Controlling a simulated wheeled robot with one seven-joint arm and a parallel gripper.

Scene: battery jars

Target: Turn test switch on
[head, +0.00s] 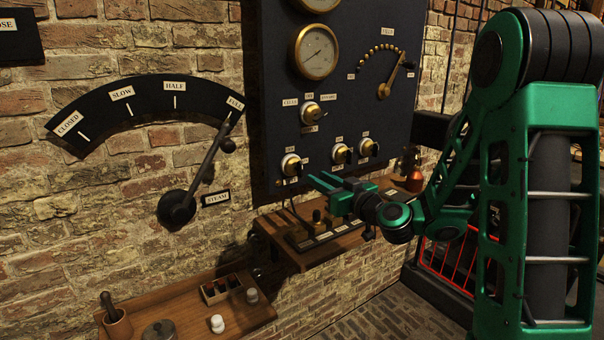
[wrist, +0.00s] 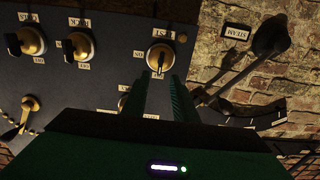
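The test switch (wrist: 160,55) is a brass knob with a dark handle and a TEST label, in the wrist view. Its ON label (wrist: 138,54) is at the knob's left there. The handle appears to point down in that picture, not at ON. In the head view the switch (head: 291,164) is the leftmost of the lower row on the dark panel. My gripper (head: 316,176) is open and empty, just right of and below the switch. In the wrist view its two fingers (wrist: 160,82) point at the switch, with a gap between them. I cannot tell whether they touch it.
Two similar switches (head: 342,153) (head: 368,147) stand to the right, and the cells switch (head: 312,111) above. A wooden shelf (head: 293,254) is below my gripper. The steam lever (head: 205,170) is on the brick wall at left.

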